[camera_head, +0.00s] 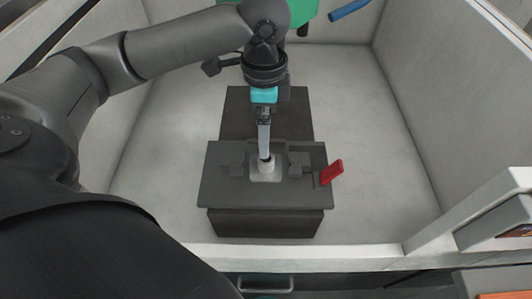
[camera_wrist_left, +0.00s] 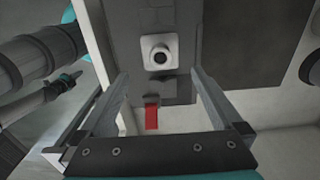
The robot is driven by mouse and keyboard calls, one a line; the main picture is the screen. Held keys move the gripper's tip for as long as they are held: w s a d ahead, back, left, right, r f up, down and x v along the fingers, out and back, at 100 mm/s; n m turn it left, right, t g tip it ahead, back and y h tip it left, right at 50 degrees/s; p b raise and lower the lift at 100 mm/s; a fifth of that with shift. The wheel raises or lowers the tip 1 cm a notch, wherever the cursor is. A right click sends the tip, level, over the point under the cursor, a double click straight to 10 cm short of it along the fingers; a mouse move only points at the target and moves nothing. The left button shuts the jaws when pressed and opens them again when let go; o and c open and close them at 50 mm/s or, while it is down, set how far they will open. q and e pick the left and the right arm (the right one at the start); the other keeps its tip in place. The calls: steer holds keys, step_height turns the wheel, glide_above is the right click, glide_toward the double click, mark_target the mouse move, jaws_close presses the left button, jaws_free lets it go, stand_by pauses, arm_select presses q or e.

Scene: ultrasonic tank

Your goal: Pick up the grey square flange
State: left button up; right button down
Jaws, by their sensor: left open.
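The grey square flange (camera_head: 266,173) is a light square plate with a short round hub. It sits on the dark fixture plate (camera_head: 225,190) inside the tank, and the left wrist view shows its hub (camera_wrist_left: 160,53) with a dark bore. My left gripper (camera_head: 265,157) points down over the flange in the head view, one finger hiding part of the hub. In the left wrist view the left gripper's fingers (camera_wrist_left: 158,76) are wide apart with nothing between them. The flange appears beyond the fingertips there; I cannot tell the exact gap. My right gripper is not identifiable.
A red block (camera_head: 332,172) tilts up at the fixture's right edge. Low dark blocks (camera_head: 299,163) flank the flange. The pale tank walls (camera_head: 425,80) enclose the fixture, with bare floor on both sides. A green object (camera_head: 303,12) stands at the back.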

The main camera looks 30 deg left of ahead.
mark_target(266, 161)
arm_select(q)
step_height(266, 161, down, 6)
steer(key=shift+r+b, duration=0.1)
steer(key=shift+b, duration=0.65)
step_height(266, 161, down, 5)
steer(key=shift+d+f+b, duration=0.1)
steer(key=shift+f+b, duration=0.1)
steer(key=shift+b, duration=0.9)
steer(key=shift+r, duration=0.1)
steer(key=shift+w, duration=0.1)
steer(key=c, duration=1.3)
steer(key=shift+o, duration=0.2)
